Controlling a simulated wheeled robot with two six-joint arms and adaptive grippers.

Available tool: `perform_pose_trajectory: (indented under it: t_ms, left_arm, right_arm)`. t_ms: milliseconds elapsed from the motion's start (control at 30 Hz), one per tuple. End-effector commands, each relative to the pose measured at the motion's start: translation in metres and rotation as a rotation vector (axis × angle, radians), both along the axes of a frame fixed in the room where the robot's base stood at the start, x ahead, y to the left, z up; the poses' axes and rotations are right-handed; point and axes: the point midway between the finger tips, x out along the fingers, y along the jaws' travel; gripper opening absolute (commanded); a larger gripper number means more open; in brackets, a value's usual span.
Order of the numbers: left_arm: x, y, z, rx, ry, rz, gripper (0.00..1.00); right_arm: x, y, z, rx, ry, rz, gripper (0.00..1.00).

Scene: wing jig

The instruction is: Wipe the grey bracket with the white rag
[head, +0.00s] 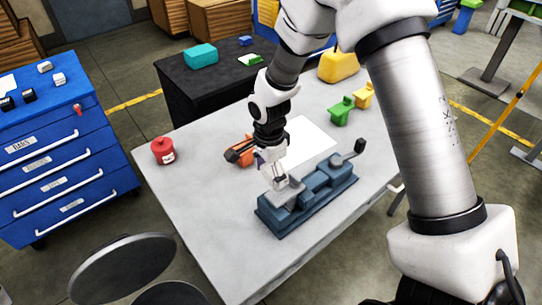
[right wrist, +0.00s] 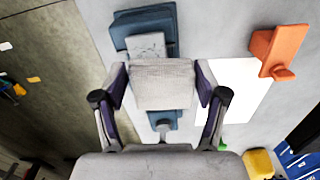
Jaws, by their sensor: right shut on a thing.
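My right gripper (head: 277,178) is over the blue vise (head: 318,192) on the grey table. In the right wrist view its fingers are shut on the white rag (right wrist: 163,84), which looks like a folded block between them. The grey bracket (head: 288,196) sits on the left part of the vise. The bracket also shows in the right wrist view (right wrist: 146,45), just beyond the rag, which hides part of it and of the vise. I cannot tell whether the rag touches the bracket. My left gripper is not in view.
A white sheet (head: 312,139) lies behind the vise, with an orange object (head: 239,152) beside it. A red can (head: 163,151) stands at the left. Green (head: 341,111) and yellow (head: 363,95) pieces stand at the back right. The table's front left is clear.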

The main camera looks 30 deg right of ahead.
Motion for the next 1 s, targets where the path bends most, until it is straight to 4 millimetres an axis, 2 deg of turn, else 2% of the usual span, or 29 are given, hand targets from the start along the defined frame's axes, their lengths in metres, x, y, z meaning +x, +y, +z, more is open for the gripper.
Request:
perform_pose_trajectory:
  t_ms: [33,100,333,1000]
  left_arm:
    - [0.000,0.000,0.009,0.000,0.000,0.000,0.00]
    - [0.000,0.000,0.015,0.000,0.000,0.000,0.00]
    - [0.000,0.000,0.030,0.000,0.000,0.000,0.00]
    - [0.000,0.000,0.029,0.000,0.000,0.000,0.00]
  right_arm:
    - [0.001,0.001,0.009,-0.001,0.000,0.002,0.39]
    - [0.002,0.001,0.016,-0.001,0.000,0.005,0.39]
    - [0.004,0.004,0.031,-0.001,0.000,0.012,0.39]
    - [0.005,0.005,0.030,-0.001,0.001,0.034,0.39]
